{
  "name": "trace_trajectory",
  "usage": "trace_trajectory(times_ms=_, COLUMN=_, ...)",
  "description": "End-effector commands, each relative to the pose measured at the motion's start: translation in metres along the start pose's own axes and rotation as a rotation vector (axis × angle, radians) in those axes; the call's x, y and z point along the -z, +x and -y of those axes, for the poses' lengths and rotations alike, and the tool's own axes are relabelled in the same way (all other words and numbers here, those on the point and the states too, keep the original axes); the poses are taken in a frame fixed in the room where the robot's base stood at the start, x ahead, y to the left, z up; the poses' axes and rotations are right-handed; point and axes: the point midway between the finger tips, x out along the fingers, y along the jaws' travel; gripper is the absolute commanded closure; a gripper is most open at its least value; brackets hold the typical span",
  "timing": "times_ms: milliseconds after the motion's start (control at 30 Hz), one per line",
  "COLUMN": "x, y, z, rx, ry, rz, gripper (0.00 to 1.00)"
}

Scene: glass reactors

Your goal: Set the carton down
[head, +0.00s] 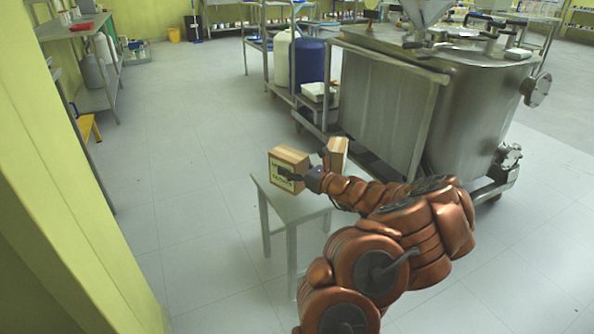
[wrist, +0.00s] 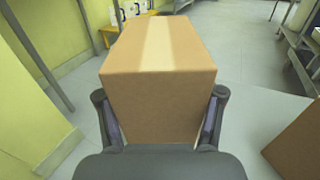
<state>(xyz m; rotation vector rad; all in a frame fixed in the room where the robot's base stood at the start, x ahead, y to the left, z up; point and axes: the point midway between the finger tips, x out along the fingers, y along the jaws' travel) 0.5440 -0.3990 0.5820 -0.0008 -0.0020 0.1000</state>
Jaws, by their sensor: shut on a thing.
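A brown carton (head: 287,158) with a pale printed label is at the small grey table (head: 292,207) in the head view, over the back left part of its top. My gripper (head: 292,175) is shut on this carton. In the wrist view the carton (wrist: 160,80), with a pale tape strip along its top, fills the space between the two fingers, which press on its sides. It looks upright. I cannot tell whether its underside touches the tabletop, since its base is partly hidden by the gripper.
A second brown carton (head: 337,150) stands to the right, partly behind my wrist; its edge shows in the wrist view (wrist: 299,143). The table's front half is bare. A large steel reactor (head: 430,95) and a trolley with drums (head: 310,62) are at the right. A yellow-green wall is at left.

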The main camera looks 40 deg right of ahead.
Motion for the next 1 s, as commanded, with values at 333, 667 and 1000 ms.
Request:
trace_trajectory(times_ms=333, x=0.008, y=0.015, z=0.040, rx=0.003, ry=-0.001, rz=-0.005, gripper=0.78)
trace_trajectory(times_ms=667, x=0.015, y=0.021, z=0.049, rx=-0.002, ry=0.001, rz=0.000, gripper=0.78)
trace_trajectory(times_ms=1000, x=0.041, y=0.021, z=0.049, rx=-0.001, ry=0.001, rz=0.000, gripper=0.78)
